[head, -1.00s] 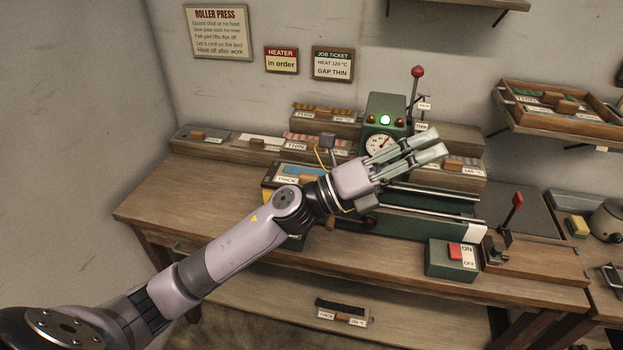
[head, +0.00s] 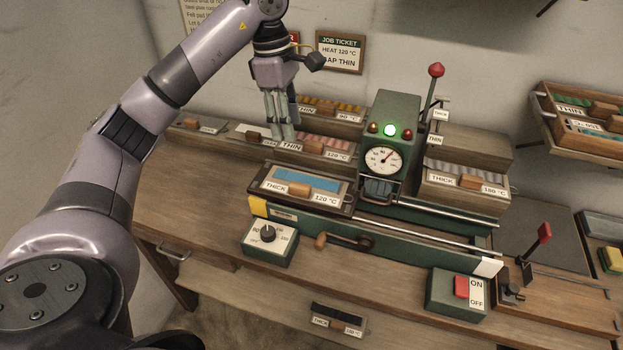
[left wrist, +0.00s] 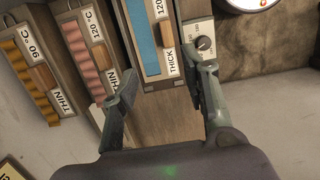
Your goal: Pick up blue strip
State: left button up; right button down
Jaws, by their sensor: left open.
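A flat blue strip (head: 308,180) lies in a tray (head: 343,202) on the left end of the green press, with a wooden block and labels THICK and 120 °C. It also shows in the left wrist view (left wrist: 141,38), ahead of the fingers and partly cut off by the top edge. My left gripper (head: 283,136) is open and empty, pointing down behind and a little left of that tray, in front of the pink-striped tray. In the left wrist view, its fingers (left wrist: 160,92) stand apart with nothing between them. My right gripper is not in view.
The green press (head: 392,125) with gauge and red-knobbed lever (head: 436,70) stands just right of the strip. Trays of pink (head: 322,142) and grey strips (head: 465,170) stand behind and beside it. Bench top (head: 205,200) is clear at left.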

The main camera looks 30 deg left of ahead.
pick_arm(q)
send_near(304, 186)
jog(key=shift+w+a+f+p, duration=0.15)
jog(key=shift+f+p, duration=0.1)
jog(key=shift+f, duration=0.3)
jog(key=shift+s+a+f+p, duration=0.15)
jog(key=shift+f+p, duration=0.1)
jog(key=shift+f, duration=0.3)
jog(key=shift+w+d+f, duration=0.1)
jog(key=shift+f, duration=0.95)
jog(key=shift+d+f+p, duration=0.25)
jog(key=shift+f+p, duration=0.05)
jog(key=shift+p, duration=0.15)
jog(key=f, duration=0.1)
jog(key=d+f+p, duration=0.1)
jog(key=f, duration=0.1)
jog(key=shift+d+f+p, duration=0.1)
jog(key=shift+f+p, duration=0.15)
jog(key=shift+p, duration=0.05)
jog(key=shift+f, duration=0.5)
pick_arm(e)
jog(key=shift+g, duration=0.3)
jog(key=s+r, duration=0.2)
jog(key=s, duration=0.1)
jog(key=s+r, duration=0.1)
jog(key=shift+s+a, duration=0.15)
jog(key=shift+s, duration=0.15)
